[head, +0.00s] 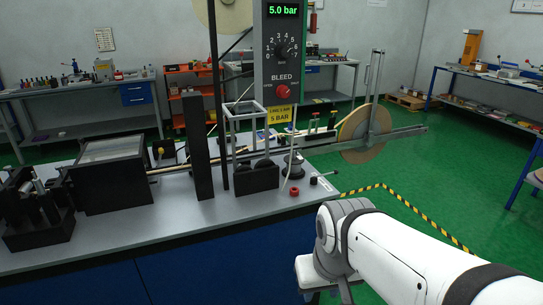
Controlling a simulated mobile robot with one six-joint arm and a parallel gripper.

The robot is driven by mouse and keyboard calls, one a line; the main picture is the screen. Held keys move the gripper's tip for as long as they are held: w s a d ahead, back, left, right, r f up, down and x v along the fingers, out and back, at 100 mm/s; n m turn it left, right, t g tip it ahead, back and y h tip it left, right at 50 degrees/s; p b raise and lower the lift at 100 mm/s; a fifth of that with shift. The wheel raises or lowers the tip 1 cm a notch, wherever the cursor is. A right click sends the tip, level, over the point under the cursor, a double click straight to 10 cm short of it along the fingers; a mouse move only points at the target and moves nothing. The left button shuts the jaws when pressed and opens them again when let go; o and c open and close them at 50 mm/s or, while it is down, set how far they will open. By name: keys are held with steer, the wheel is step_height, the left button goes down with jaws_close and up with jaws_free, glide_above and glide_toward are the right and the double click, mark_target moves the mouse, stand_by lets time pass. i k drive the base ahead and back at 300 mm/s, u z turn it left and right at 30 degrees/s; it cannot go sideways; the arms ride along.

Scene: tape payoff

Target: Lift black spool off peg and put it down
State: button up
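I cannot clearly single out a black spool on a peg. A large tan disc (362,150), like a roll of tape, stands upright in a grey metal frame (378,122) at the right end of the bench. A small dark round part (293,168) sits around an upright post on the bench, right of a black block; it is too small to tell what it is. My white arm comes in from the lower right, in front of the bench. My gripper does not show, so its state and any contact are hidden.
The grey bench (130,235) carries a dark box (110,183), a black upright column (197,150) and a small red part (294,191). A grey control panel (279,50) reading 5.0 bar rises above it. Green floor with a striped line (385,185) lies open at right.

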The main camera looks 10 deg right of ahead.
mark_target(296, 170)
steer(key=i, duration=1.4)
steer(key=u, duration=0.05)
